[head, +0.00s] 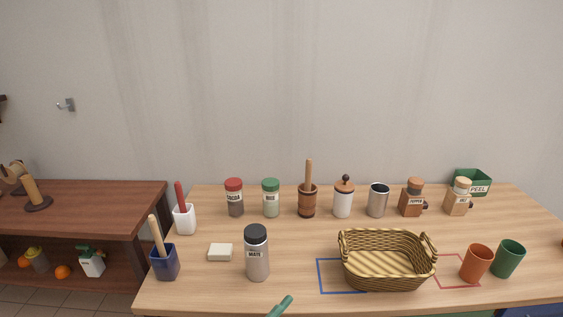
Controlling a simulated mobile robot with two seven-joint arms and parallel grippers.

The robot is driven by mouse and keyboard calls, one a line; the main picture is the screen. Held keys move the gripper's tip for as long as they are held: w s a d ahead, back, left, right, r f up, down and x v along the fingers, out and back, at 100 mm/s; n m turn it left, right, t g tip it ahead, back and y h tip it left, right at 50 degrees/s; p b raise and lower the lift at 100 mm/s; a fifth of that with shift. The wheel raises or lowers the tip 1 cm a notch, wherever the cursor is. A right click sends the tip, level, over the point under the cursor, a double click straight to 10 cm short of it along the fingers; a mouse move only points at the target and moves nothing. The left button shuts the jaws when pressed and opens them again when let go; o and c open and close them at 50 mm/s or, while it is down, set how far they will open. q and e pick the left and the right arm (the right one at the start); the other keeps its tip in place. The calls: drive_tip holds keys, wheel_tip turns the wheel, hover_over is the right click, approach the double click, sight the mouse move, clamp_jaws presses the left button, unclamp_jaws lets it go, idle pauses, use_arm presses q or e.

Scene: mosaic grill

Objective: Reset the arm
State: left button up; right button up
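Neither of my grippers shows in the head view, and no part of my arms can be made out for sure. A teal-green rod-like piece (281,306) pokes up at the bottom edge, in front of the table. Its lower end is cut off, so I cannot tell what it belongs to or whether anything holds it.
The wooden table (210,285) holds a wicker basket (385,270), a grey-bodied bottle (257,258), a blue holder (165,262), a white block (220,252), an orange cup (476,263) and a green cup (508,259). Jars line the back. A dark wooden shelf (100,205) stands left.

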use_arm(q)
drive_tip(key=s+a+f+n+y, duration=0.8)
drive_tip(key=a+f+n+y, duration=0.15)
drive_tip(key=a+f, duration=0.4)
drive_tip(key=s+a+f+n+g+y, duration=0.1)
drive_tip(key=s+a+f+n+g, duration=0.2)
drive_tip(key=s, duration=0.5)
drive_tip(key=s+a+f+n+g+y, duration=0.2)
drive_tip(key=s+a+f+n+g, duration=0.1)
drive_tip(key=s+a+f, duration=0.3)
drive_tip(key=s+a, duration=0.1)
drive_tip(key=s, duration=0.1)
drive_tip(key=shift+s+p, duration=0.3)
drive_tip(key=shift+p, duration=0.1)
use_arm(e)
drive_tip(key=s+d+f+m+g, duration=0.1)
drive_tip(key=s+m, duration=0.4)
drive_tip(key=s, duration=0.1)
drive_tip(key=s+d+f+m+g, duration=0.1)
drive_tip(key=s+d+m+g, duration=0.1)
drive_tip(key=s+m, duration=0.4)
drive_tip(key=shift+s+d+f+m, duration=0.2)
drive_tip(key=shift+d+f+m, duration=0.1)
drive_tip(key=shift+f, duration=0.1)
